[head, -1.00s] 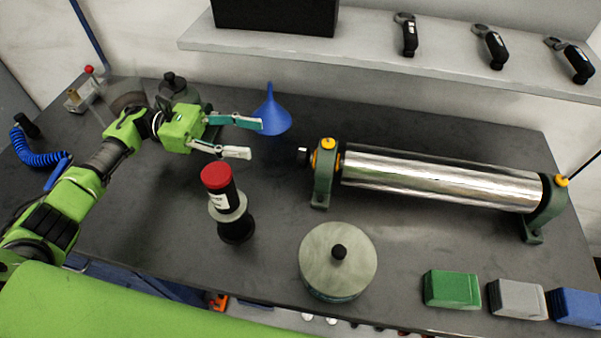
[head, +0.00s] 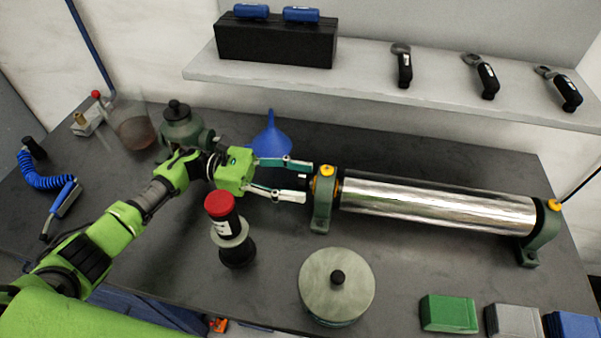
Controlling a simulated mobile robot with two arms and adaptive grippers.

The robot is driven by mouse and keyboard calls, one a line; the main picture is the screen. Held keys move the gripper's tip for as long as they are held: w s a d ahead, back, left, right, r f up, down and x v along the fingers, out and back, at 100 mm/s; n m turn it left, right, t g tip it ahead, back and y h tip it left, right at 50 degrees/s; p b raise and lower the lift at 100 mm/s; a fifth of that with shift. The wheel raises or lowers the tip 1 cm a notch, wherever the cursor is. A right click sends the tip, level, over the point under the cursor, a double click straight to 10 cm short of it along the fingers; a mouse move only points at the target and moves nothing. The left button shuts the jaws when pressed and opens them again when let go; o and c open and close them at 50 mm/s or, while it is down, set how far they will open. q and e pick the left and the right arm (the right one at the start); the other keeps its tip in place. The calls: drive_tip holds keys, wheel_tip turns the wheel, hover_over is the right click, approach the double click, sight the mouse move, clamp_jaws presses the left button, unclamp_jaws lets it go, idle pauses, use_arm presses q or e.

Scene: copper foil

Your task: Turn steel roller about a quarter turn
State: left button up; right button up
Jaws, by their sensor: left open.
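The steel roller (head: 437,207) is a long shiny cylinder lying between two green bearing stands, the left stand (head: 322,205) and the right stand (head: 541,235), each with a yellow cap. My left gripper (head: 308,181) is open, its two fingers pointing right at the left stand. The roller's dark shaft end, on the left side of that stand, lies between or just behind the fingertips; I cannot tell whether they touch it. My right gripper is not in view.
A black bottle with a red cap (head: 219,204) stands below my left gripper, and a blue funnel (head: 269,136) stands behind it. A round lidded pot (head: 337,284) is in front of the left stand. Green (head: 448,313), grey and blue blocks line the front right.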

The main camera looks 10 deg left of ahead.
use_arm(q)
drive_tip(key=shift+d, duration=0.5)
drive_tip(key=c, duration=1.1)
drive_tip(key=shift+f, duration=0.1)
